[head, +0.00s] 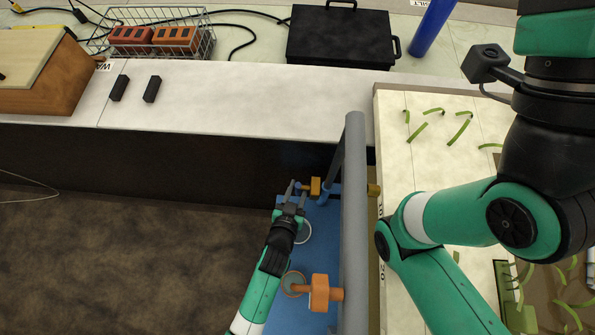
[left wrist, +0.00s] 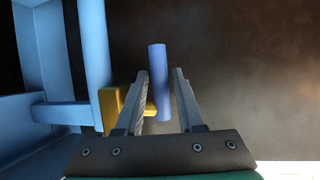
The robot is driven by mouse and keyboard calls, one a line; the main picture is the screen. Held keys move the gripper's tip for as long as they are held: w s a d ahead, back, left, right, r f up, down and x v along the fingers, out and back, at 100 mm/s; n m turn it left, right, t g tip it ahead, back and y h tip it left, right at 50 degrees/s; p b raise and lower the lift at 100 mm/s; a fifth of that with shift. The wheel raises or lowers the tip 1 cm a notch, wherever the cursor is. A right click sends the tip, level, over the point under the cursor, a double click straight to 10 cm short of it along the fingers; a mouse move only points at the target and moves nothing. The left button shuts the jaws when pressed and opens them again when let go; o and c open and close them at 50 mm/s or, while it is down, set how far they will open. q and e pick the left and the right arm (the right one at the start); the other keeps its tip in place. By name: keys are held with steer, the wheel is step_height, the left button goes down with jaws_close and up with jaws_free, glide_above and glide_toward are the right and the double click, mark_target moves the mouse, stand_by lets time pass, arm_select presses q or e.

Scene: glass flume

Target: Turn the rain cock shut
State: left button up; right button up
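The rain cock has a yellow-orange body (head: 315,186) on the blue frame and a short blue lever on its left end. In the left wrist view the blue lever (left wrist: 159,75) stands upright in the picture, joined to the yellow body (left wrist: 110,107) by a thin yellow stem. My left gripper (head: 298,188) is open at the cock. Its two fingers (left wrist: 160,72) lie either side of the lever, with a visible gap on each side. My right arm shows at the right of the head view, but its gripper is out of frame.
A larger orange valve (head: 319,293) sits nearer on the blue frame (head: 313,244), close to my left arm. A grey pipe (head: 354,220) runs along the right of the frame. Brown ground lies open at left. A pale bench (head: 230,95) runs behind.

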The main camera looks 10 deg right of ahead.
arm_select(q)
steer(key=shift+s+a+r, duration=0.1)
steer(key=shift+s+r, duration=0.15)
steer(key=p+v, duration=0.4)
steer(key=v, duration=0.7)
steer(key=shift+a+f, duration=0.1)
steer(key=shift+f, duration=0.05)
